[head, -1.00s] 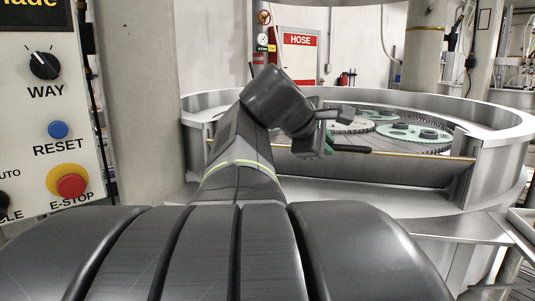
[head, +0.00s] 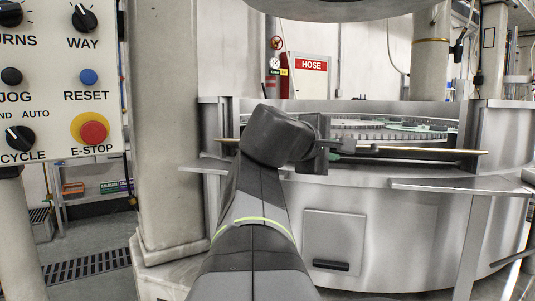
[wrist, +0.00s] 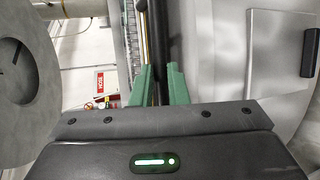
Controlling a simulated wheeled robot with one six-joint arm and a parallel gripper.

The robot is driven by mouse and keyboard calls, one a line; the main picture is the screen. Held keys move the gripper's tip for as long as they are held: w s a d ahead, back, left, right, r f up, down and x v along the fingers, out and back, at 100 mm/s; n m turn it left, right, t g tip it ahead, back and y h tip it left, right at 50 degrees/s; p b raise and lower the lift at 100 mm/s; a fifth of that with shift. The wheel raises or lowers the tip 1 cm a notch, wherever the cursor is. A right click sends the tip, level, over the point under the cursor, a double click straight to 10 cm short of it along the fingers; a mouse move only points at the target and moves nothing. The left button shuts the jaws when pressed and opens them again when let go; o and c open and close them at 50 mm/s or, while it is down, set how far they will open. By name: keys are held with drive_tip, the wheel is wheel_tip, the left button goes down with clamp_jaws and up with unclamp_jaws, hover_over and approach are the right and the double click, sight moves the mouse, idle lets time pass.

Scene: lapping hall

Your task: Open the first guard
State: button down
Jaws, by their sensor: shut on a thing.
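The guard (head: 425,151) shows in the head view as a long, thin brass-edged strip across the front opening of the round lapping machine. I see it nearly edge-on. Its ends overlap the posts of the opening, so it appears to lean out in front of them. My gripper (head: 340,150) is at the guard's middle. In the wrist view my gripper (wrist: 158,80) has its green fingers shut on the guard's dark handle bar (wrist: 155,45). The handle is mostly hidden by my arm in the head view.
Green toothed carriers (head: 405,126) lie inside the machine. A grey ledge (head: 430,185) juts out at the front right. A control panel (head: 65,85) and a pillar (head: 165,120) stand at the left. A closed hatch (head: 335,237) is below the guard.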

drive_tip(key=shift+s+f+b, duration=0.2)
drive_tip(key=shift+f+b, duration=0.85)
drive_tip(key=shift+f, duration=0.5)
drive_tip(key=c, duration=1.4)
unclamp_jaws()
drive_tip(key=shift+r, duration=0.1)
